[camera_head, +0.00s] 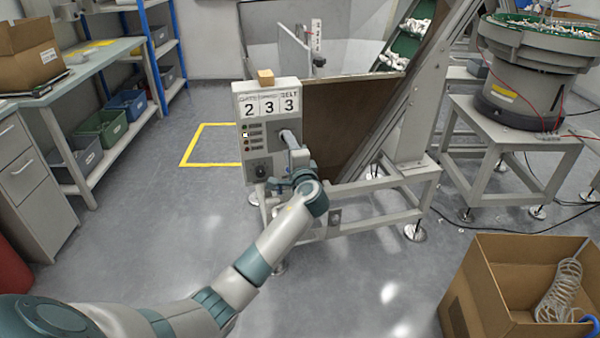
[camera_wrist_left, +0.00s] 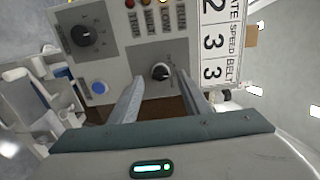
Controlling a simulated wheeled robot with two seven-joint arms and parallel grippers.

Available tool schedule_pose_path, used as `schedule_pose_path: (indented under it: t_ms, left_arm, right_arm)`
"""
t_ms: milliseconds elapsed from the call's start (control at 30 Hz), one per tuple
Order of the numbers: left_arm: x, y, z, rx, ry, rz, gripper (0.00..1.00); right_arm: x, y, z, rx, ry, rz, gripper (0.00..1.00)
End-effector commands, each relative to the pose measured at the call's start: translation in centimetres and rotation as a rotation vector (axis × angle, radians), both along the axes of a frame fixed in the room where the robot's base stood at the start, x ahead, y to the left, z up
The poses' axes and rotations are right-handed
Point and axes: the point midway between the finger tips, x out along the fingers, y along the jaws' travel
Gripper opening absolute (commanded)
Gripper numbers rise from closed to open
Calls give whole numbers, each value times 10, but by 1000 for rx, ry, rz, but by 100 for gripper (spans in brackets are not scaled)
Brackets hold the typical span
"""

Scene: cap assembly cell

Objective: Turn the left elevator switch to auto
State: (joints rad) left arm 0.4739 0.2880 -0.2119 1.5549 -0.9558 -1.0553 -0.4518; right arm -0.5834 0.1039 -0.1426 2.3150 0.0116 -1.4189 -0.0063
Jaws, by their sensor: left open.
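The control panel (camera_head: 254,155) stands on the front of the elevator frame. In the left wrist view the panel (camera_wrist_left: 125,60) appears turned sideways. A small black knob with a light pointer mark (camera_wrist_left: 161,71) lies between the fingertips of my left gripper (camera_wrist_left: 160,88), which is open. Clear space shows on both sides of the knob. Its setting is too small to read. A larger black dial (camera_wrist_left: 86,34) and a blue button (camera_wrist_left: 99,88) sit to its left there. In the head view my left gripper (camera_head: 288,138) reaches the panel's right part and hides the small knob; the dial (camera_head: 261,170) shows below left.
Number cards (camera_head: 271,105) reading 2, 3, 3 top the panel, with a small tan block (camera_head: 266,77) above. Indicator lamps (camera_head: 244,134) line its left. A cardboard box (camera_head: 480,300) sits at front right. A feeder bowl (camera_head: 530,65) stands behind it.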

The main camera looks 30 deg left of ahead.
Motion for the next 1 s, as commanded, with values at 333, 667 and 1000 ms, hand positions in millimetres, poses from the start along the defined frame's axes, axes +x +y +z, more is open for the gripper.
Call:
schedule_pose_path:
  t_ms: [333,667,1000]
  left_arm:
    - [-48,-49,-1,-4,-1,-1,43]
    - [-89,-92,-1,-2,1,-1,43]
    - [-103,-104,-1,-1,1,1,43]
  right_arm:
    - [-1,-3,0,-7,8,-4,31]
    - [0,-3,0,-7,8,-4,31]
    - [0,-2,0,-5,7,-2,31]
